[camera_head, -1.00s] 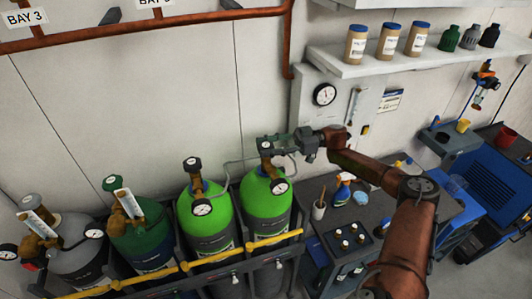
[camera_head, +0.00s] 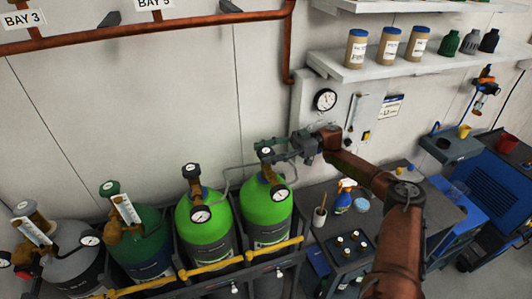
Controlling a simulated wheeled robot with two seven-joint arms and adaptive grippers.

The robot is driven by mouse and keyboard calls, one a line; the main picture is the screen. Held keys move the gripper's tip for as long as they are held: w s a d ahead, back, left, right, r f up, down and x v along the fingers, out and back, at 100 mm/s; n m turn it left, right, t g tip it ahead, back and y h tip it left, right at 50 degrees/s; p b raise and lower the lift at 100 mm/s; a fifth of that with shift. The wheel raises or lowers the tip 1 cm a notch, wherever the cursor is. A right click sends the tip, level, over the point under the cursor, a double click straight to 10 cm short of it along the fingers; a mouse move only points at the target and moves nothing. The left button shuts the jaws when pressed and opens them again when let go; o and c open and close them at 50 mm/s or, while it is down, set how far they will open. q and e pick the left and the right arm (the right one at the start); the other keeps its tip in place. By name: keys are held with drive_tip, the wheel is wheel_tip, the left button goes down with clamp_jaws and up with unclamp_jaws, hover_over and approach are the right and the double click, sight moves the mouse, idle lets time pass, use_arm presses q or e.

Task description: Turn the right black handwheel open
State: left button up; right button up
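Two bright green cylinders stand side by side in the rack, the left one (camera_head: 205,222) and the right one (camera_head: 262,208). Each has a brass valve, small round gauges and a dark round top. The dark top of the right cylinder (camera_head: 266,152), which looks like the right black handwheel, is partly covered by my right gripper (camera_head: 274,147). That gripper reaches in from the right at the height of this top, its fingers pointing left. Whether they touch or grip it is unclear. The left cylinder's dark top (camera_head: 192,170) is uncovered. My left gripper is not in view.
A dark green cylinder (camera_head: 140,245) and a grey one (camera_head: 75,262) stand to the left. A yellow rail (camera_head: 215,266) crosses the front. A grey pipe curves behind the right cylinder. A bench with a spray bottle (camera_head: 343,197) and cup (camera_head: 319,217) is at right.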

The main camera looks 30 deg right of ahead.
sight(266, 151)
drive_tip(key=shift+o, duration=0.8)
drive_tip(key=shift+d, duration=0.1)
wheel_tip(266, 151, up, 10)
drive_tip(key=shift+r, duration=0.1)
